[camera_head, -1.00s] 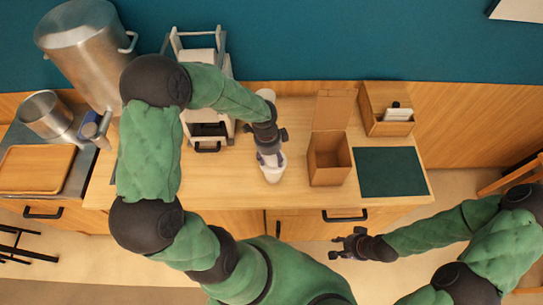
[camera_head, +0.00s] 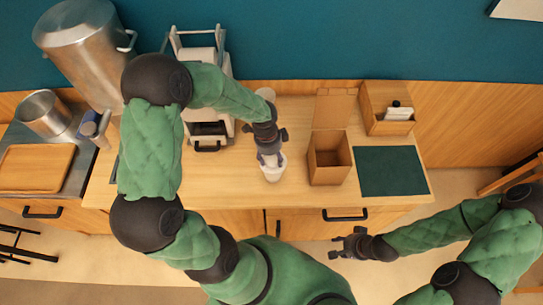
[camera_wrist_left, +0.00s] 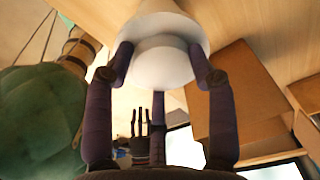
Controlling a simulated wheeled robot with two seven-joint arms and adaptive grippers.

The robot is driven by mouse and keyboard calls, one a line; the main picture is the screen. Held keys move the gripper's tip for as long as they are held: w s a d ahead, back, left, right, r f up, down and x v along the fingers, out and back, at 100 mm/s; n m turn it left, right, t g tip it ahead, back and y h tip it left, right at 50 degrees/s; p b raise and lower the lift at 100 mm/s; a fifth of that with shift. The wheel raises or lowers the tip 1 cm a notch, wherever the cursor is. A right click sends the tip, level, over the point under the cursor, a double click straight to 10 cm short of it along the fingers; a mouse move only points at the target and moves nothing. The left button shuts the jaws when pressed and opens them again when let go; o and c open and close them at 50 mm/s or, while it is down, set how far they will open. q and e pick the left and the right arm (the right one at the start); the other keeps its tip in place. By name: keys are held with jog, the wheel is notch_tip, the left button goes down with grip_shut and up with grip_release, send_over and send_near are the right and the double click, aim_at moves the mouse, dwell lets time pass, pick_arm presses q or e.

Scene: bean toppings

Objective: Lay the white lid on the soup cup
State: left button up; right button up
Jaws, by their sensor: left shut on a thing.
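The white soup cup (camera_head: 273,175) stands on the wooden counter near its front edge. My left gripper (camera_head: 271,157) is directly above the cup, pointing down, with its fingertips at the cup's mouth. In the left wrist view my left gripper (camera_wrist_left: 162,68) is shut on the white lid (camera_wrist_left: 163,66), a round pale disc between the fingers. The white shape of the cup shows just past it. Whether lid and cup touch all round cannot be told. My right gripper (camera_head: 347,244) is open and empty, in front of the counter.
An open cardboard box (camera_head: 328,178) stands close right of the cup. A dark green mat (camera_head: 390,172) and a wooden holder (camera_head: 386,124) lie farther right. A white-framed machine (camera_head: 205,115) and a large steel pot (camera_head: 82,52) stand left. The counter left of the cup is clear.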

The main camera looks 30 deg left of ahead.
pick_arm(q)
jog(key=o, duration=0.8)
jog(key=o, duration=0.3)
jog(key=shift+r, duration=0.2)
jog(key=shift+r+p, duration=2.9)
jog(key=shift+r, duration=0.45)
jog(key=shift+f, duration=0.1)
